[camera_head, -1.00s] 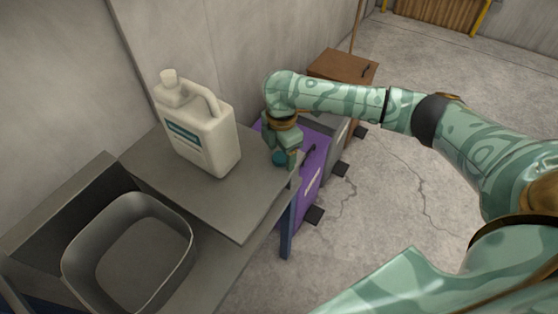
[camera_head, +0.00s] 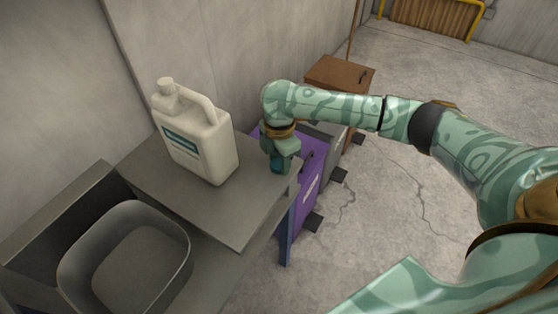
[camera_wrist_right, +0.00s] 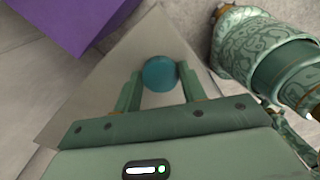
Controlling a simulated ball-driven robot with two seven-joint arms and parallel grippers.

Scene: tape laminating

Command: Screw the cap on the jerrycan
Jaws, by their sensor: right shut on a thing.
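The jerrycan (camera_head: 214,150) is off-white with a dark label and stands upright on the grey bench. Its neck (camera_head: 166,86) is at its upper left, with a handle to the right. My right gripper (camera_head: 279,167) is right of the jerrycan, by the bench's right end, fingers pointing down. It is shut on the teal round cap (camera_wrist_right: 160,73), which shows between the two fingers in the right wrist view. In the head view the cap is mostly hidden by the fingers. The cap is apart from the jerrycan. My left gripper is in neither view.
The grey bench (camera_head: 228,218) has a bare front part. A dark grey basin (camera_head: 68,262) is at lower left. A purple cabinet (camera_head: 312,170) stands beyond the bench's right end, with a brown cabinet (camera_head: 340,73) farther back. The wall rises close behind the jerrycan.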

